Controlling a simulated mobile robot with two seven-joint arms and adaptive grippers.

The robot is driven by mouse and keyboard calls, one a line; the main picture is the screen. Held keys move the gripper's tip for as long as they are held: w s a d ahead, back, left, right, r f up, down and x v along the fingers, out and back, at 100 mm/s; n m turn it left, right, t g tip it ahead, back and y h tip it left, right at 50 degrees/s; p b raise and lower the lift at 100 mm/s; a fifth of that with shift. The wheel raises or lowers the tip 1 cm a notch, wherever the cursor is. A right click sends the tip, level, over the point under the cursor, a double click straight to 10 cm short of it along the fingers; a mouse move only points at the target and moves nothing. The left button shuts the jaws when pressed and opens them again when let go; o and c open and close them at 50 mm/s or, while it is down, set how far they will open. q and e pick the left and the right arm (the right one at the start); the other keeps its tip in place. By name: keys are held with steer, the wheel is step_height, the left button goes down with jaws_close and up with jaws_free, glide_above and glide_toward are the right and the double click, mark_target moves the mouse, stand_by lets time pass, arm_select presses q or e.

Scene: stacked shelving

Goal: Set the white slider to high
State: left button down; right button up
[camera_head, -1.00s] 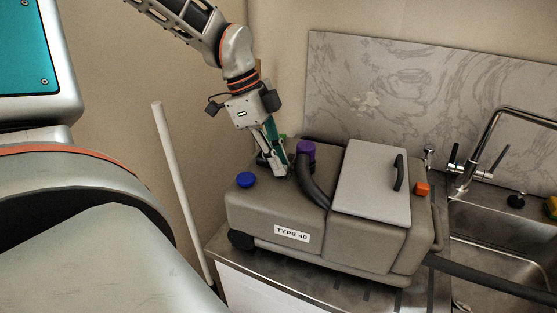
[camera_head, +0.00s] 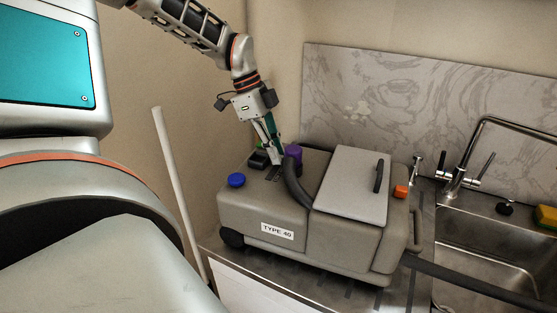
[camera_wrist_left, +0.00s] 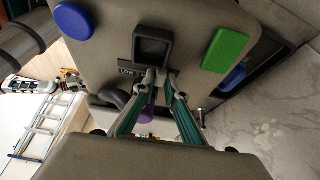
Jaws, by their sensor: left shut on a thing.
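The grey TYPE 40 machine (camera_head: 250,210) stands on the counter, and its top also shows in the left wrist view (camera_wrist_left: 190,25). My left gripper (camera_head: 277,161) reaches down to the machine's top, between the blue button and the purple part. In the left wrist view its fingertips (camera_wrist_left: 162,77) are close together at a slot beside the LOW label (camera_wrist_left: 127,71). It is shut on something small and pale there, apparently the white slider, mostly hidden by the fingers. A dark slotted plate (camera_head: 274,174) shows in front of the fingertips. My right gripper is not in view.
A blue button (camera_head: 236,180), black square handle (camera_wrist_left: 152,45), green block (camera_wrist_left: 226,48) and purple part (camera_head: 293,153) surround the gripper closely. A dark hose (camera_head: 293,185) curves just right of it. The sink (camera_head: 480,240) lies farther right.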

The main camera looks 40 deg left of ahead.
arm_select(q)
steer(key=shift+w+a, duration=0.35)
steer(key=shift+w, duration=0.55)
steer(key=shift+r, duration=0.15)
steer(key=c, duration=2)
jaws_free()
steer(key=shift+w, duration=0.1)
steer(key=shift+c, duration=0.2)
steer(key=v, duration=1.2)
